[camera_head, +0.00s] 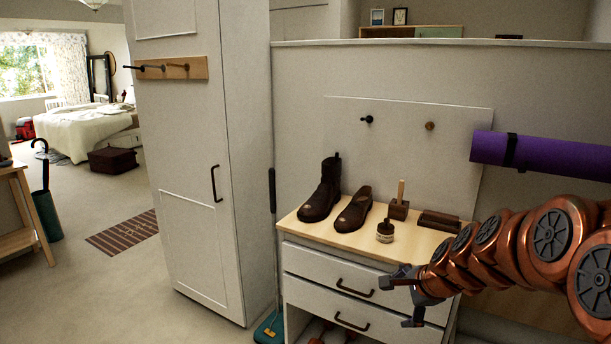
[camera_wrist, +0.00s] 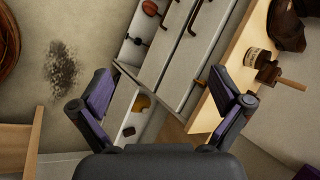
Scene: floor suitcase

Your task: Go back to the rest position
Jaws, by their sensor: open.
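My gripper (camera_head: 398,302) is at the end of my copper-coloured arm, which reaches in from the right in the head view. It hangs in front of the white drawer cabinet (camera_head: 300,262), near its handles, and no contact shows. In the wrist view my gripper (camera_wrist: 162,98) has its two dark fingers spread wide with nothing between them. Beyond the fingers are the cabinet's drawer fronts (camera_wrist: 182,62) and lower compartments with small items.
The cabinet top (camera_head: 322,236) holds a boot (camera_head: 322,190), a shoe (camera_head: 354,211), brushes and a small jar (camera_head: 385,232). A purple rolled mat (camera_head: 540,156) is above my arm. A tall white wardrobe (camera_head: 190,220) stands left. Grey debris (camera_wrist: 62,70) lies on the floor.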

